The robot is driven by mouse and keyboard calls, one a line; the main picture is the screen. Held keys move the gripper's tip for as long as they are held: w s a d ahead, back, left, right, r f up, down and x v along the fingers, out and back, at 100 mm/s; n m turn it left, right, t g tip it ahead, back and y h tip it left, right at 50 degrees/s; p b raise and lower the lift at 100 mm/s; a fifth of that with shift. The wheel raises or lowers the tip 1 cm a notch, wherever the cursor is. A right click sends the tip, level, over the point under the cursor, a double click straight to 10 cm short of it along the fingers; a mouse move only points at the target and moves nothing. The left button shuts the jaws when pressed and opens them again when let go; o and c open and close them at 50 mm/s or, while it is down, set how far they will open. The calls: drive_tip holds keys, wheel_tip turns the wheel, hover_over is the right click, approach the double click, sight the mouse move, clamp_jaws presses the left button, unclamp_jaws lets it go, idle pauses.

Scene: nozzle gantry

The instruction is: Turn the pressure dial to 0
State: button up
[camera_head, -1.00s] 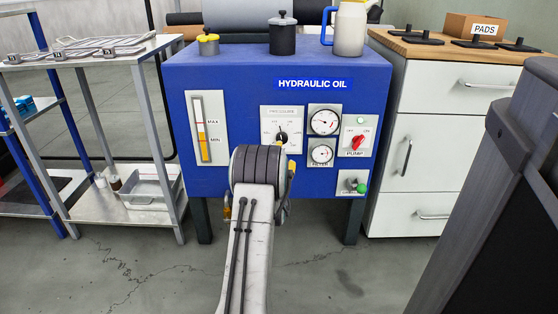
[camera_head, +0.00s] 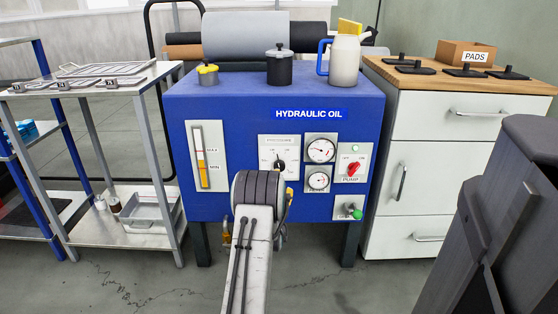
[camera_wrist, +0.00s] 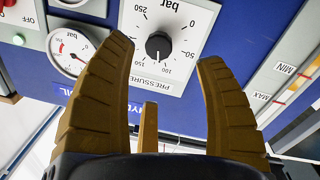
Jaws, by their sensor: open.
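The pressure dial (camera_head: 279,164) is a black knob on a white plate on the front of the blue hydraulic oil cabinet (camera_head: 235,110). My arm covers the plate's lower edge in the head view. In the wrist view the plate appears upside down, and the black knob (camera_wrist: 158,46) shows between my fingers. Its white mark seems to point between 100 and 150. My gripper (camera_wrist: 167,52) is open, with yellow-brown fingers on either side of the knob in the picture, apparently short of it. In the head view my wrist mostly hides the fingers.
Right of the dial are two round gauges (camera_head: 320,150), a red pump switch (camera_head: 352,169) and a green-tipped valve (camera_head: 356,213). A level gauge (camera_head: 202,156) is left. A metal shelf (camera_head: 150,77) stands left, a white drawer cabinet (camera_head: 425,165) right.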

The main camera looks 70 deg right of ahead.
sight(279, 168)
drive_tip(key=d+m, duration=0.1)
drive_tip(key=m, duration=0.1)
drive_tip(key=d+m, duration=0.1)
drive_tip(key=m, duration=0.1)
drive_tip(key=w+d+m, duration=0.1)
drive_tip(key=d+m, duration=0.1)
drive_tip(key=m, duration=0.1)
drive_tip(key=shift+r, duration=0.35)
drive_tip(key=b+x, duration=0.5)
drive_tip(key=b, duration=0.1)
drive_tip(key=shift+d, duration=0.1)
drive_tip(key=shift+x, duration=0.85)
